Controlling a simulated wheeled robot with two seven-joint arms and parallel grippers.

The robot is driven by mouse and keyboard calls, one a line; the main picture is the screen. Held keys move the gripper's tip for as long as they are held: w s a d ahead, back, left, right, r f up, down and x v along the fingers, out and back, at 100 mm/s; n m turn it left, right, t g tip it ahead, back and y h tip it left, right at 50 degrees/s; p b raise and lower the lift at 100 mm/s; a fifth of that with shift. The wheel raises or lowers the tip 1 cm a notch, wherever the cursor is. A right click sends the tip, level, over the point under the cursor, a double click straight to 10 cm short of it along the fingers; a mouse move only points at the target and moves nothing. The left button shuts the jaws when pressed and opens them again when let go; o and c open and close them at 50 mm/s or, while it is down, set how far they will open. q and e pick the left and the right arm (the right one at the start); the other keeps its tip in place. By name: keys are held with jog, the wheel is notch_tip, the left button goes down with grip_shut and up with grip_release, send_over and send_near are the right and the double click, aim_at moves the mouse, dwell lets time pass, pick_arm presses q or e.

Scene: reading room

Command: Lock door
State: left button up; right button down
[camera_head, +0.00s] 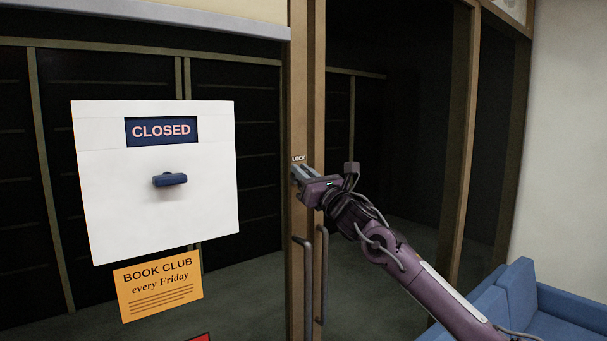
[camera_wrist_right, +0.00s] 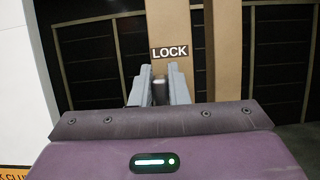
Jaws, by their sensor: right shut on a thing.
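The door (camera_head: 297,90) has a tan wooden frame and dark glass. A small LOCK label (camera_head: 299,158) is on its stile, and the label also shows in the right wrist view (camera_wrist_right: 170,52). My right gripper (camera_head: 296,171) is at the stile just below the label. In the right wrist view its grey fingers (camera_wrist_right: 159,86) are shut on a small lock knob (camera_wrist_right: 160,88), which they mostly hide. I cannot tell which way the knob is turned. Two vertical pull handles (camera_head: 308,285) are lower on the door. My left gripper is in neither view.
A white board (camera_head: 110,180) left of the door carries a CLOSED sign (camera_head: 161,131) and a blue slider knob (camera_head: 170,180). An orange Book Club notice (camera_head: 158,286) hangs below it. A blue sofa (camera_head: 520,290) stands at the lower right.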

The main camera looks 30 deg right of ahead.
jog(key=m+h, duration=0.1)
jog(key=m, duration=0.1)
jog(key=m+h+b, duration=0.1)
jog(key=m+h, duration=0.1)
jog(key=m, duration=0.1)
jog(key=shift+d+f+m+b, duration=0.1)
jog(key=shift+d+m+b, duration=0.15)
jog(key=shift+m+b, duration=0.05)
jog(key=shift+d+f+m+g+h+p, duration=0.25)
jog(key=shift+m+g+h+p, duration=0.55)
jog(key=shift+m, duration=1.95)
jog(key=shift+d+f+m+g+h+p, duration=0.25)
jog(key=shift+m+g+h+p, duration=0.5)
jog(key=shift+m, duration=1.95)
jog(key=shift+d+f+m+g+h+p, duration=0.35)
jog(key=shift+m+g, duration=0.7)
jog(key=shift+m, duration=1.7)
jog(key=shift+a+f, duration=0.1)
jog(key=shift+a, duration=0.05)
jog(key=c, duration=1.4)
grip_release()
